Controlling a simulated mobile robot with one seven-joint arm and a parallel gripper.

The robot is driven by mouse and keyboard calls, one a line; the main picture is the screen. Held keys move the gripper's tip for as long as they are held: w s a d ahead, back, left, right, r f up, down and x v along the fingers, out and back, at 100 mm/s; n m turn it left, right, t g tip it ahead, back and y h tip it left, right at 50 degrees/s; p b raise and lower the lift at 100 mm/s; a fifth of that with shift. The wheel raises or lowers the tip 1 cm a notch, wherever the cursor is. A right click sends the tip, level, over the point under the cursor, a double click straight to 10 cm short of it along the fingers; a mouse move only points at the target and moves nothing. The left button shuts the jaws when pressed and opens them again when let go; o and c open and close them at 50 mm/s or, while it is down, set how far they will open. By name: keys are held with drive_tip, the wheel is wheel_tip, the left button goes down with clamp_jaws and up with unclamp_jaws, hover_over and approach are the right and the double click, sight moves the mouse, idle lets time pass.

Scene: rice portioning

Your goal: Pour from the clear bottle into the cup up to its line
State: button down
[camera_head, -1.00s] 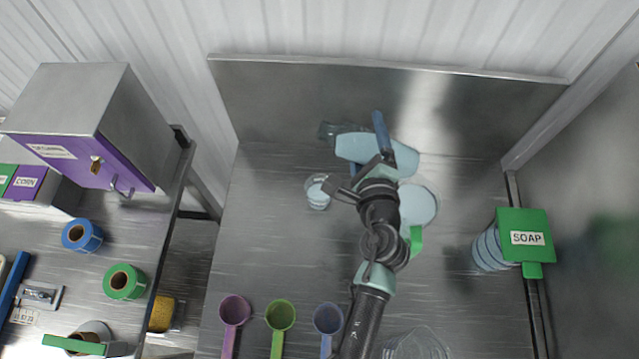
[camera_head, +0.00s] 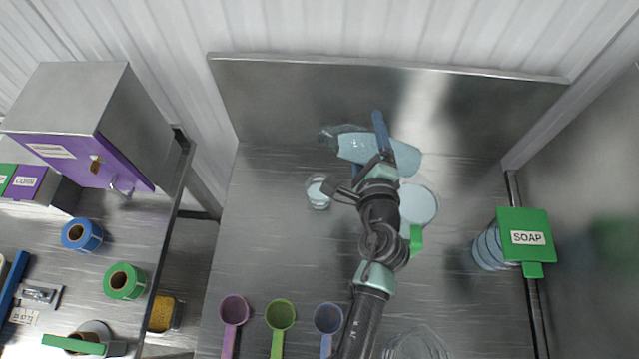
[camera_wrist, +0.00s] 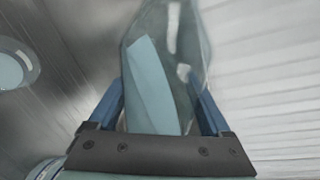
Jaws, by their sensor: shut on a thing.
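The clear bottle (camera_head: 408,158), holding pale blue liquid, lies tilted far over in my gripper (camera_head: 374,148). Its clear narrower end points left in the head view. In the wrist view the bottle (camera_wrist: 165,60) sits between the two blue fingers of my gripper (camera_wrist: 160,105), which is shut on it. The small clear cup (camera_head: 318,193) stands on the steel table, left of my gripper, with pale blue liquid in it. The cup also shows at the left edge of the wrist view (camera_wrist: 14,68). I see no stream between bottle and cup, and cannot make out the cup's line.
A round pale blue vessel with a green handle (camera_head: 420,206) stands right of my arm, partly hidden by it. Purple (camera_head: 234,311), green (camera_head: 280,316) and blue (camera_head: 328,319) scoops lie at the front. A green-lidded soap container (camera_head: 524,234) stands at the right.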

drive_tip(key=shift+d+f+n+h+b, duration=0.2)
drive_tip(key=shift+f+n+h+b, duration=0.05)
drive_tip(key=shift+f+n+b, duration=0.45)
drive_tip(key=shift+d+f+n+h+b, duration=0.25)
drive_tip(key=shift+f+n+b, duration=0.2)
drive_tip(key=shift+f+n, duration=0.25)
idle(3.5)
